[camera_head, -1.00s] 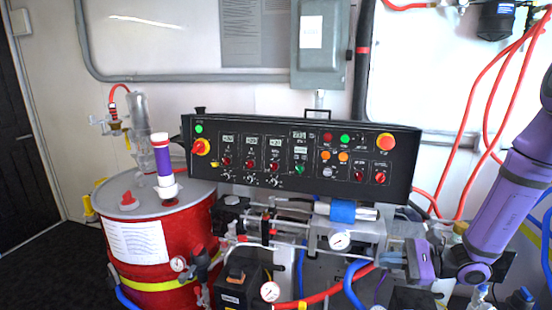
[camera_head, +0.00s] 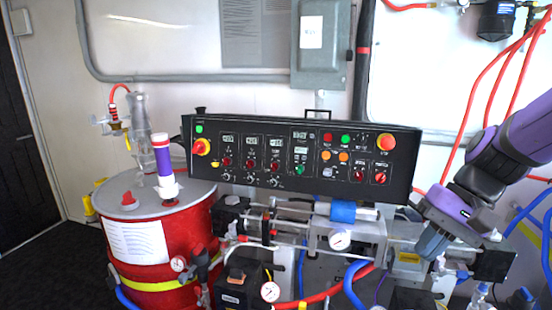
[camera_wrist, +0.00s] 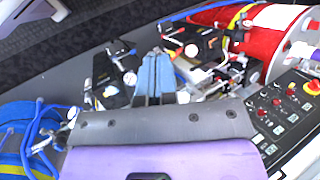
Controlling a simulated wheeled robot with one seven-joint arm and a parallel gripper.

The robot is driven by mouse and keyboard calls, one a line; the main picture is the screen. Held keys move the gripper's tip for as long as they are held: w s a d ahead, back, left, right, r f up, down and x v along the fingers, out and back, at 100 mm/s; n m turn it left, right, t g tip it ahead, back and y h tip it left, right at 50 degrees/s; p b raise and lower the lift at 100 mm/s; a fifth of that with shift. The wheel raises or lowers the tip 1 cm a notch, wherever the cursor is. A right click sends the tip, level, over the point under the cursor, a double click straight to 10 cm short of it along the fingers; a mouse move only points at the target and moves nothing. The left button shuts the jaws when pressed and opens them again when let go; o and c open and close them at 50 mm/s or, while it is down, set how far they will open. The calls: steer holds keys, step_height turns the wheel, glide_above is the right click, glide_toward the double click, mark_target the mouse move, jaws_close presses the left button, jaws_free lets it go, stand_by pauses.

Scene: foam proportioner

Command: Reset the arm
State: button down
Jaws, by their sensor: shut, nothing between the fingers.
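My gripper (camera_head: 430,246) is at the right of the head view, in front of the pump machinery and below the right end of the black control panel (camera_head: 300,158). In the wrist view my gripper (camera_wrist: 154,60) shows its two blue-grey fingers side by side, shut with nothing between them. The purple wrist stands behind the fingers. I cannot tell whether the fingertips touch any of the machinery behind them.
A red drum (camera_head: 185,245) with a purple-banded cylinder (camera_head: 162,160) stands at the left. Gauges, valves and hoses (camera_head: 355,285) crowd the low middle. Red hoses (camera_head: 480,110) hang at the right. A grey box (camera_head: 320,45) is on the wall.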

steer(key=s+d+r+n+t+h, duration=0.3)
steer(key=s+d+r+t+h, duration=0.2)
steer(key=s+r, duration=0.3)
step_height(320, 180, up, 2)
steer(key=shift+n+t+h, duration=0.3)
steer(key=shift+t+h, duration=0.2)
steer(key=shift+t, duration=0.2)
